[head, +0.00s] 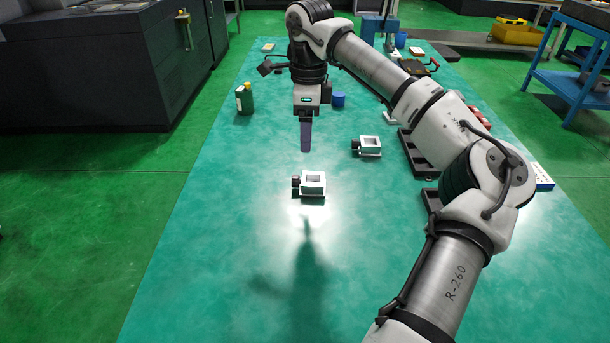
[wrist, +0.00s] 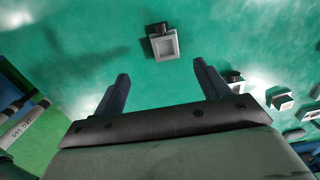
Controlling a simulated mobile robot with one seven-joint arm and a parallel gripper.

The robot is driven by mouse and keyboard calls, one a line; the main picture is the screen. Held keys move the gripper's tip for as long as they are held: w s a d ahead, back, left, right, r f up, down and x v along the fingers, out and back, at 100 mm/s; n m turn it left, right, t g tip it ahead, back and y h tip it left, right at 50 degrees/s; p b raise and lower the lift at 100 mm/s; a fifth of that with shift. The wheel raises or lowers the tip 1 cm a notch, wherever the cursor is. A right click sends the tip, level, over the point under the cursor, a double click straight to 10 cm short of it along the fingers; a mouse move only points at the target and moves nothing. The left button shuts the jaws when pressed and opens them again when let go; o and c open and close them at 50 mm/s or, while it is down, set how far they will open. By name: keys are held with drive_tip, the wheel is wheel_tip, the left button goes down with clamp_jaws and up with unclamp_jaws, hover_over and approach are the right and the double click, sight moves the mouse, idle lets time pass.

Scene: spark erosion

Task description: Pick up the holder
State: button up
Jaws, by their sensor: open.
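Two similar holders, light square frames with a dark knob on one side, sit on the green table. The nearer holder (head: 313,183) is at the middle of the table in the head view. The other holder (head: 370,145) is farther back and to the right. My gripper (head: 306,150) points down above the table, behind the nearer holder and apart from it. In the wrist view, my gripper (wrist: 160,88) is open and empty. One holder (wrist: 164,46) shows beyond the fingertips, roughly between them. I cannot tell for certain which holder that is.
A green bottle (head: 244,98) stands at the table's left edge, and a blue cup (head: 338,99) stands behind my gripper. Dark trays (head: 414,155) lie along the right, partly behind my arm. The front and left of the table are clear.

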hover_over(311, 183)
drive_tip(key=s, duration=0.1)
wheel_tip(311, 183, down, 8)
drive_tip(key=shift+a+f, duration=0.1)
drive_tip(key=shift+f, duration=0.05)
drive_tip(key=shift+w+f+p, duration=0.2)
drive_tip(key=shift+f+p, duration=0.25)
drive_tip(key=shift+f, duration=0.9)
drive_tip(key=shift+w+f+p, duration=0.2)
drive_tip(key=shift+f+p, duration=0.2)
drive_tip(key=shift+f, duration=0.9)
drive_tip(key=c, duration=1.1)
drive_tip(key=shift+c, duration=0.7)
drive_tip(key=shift+r, duration=0.15)
